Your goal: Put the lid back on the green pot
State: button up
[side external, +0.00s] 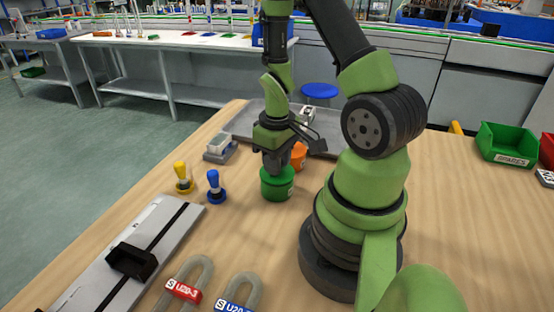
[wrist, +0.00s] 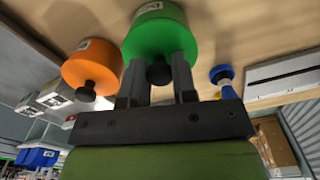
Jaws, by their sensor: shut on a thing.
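The green pot (side external: 277,184) stands on the wooden table in front of the arm's base. It also shows in the wrist view (wrist: 160,32), with a white label on its side. My gripper (side external: 277,166) points down directly over the pot. In the wrist view, my gripper's fingers (wrist: 159,75) are on either side of the black knob (wrist: 159,74) of the green lid and shut on it. The lid is at the pot's top, with no clear gap seen; I cannot tell whether it is fully seated. The fingers partly hide it.
An orange pot (side external: 299,157) with a black knob (wrist: 86,92) stands close behind the green one. Yellow-handled (side external: 183,178) and blue-handled (side external: 215,187) stamps stand to the left. A grey rail (side external: 150,250) lies front left. A green bin (side external: 507,143) is far right.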

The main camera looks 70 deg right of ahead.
dwell(0.4)
jog(key=o, duration=1.5)
jog(key=shift+c, duration=0.2)
jog(key=shift+r, duration=0.1)
jog(key=shift+r, duration=3.4)
jog(key=shift+c, duration=0.2)
grip_shut()
jog(key=shift+f, duration=0.1)
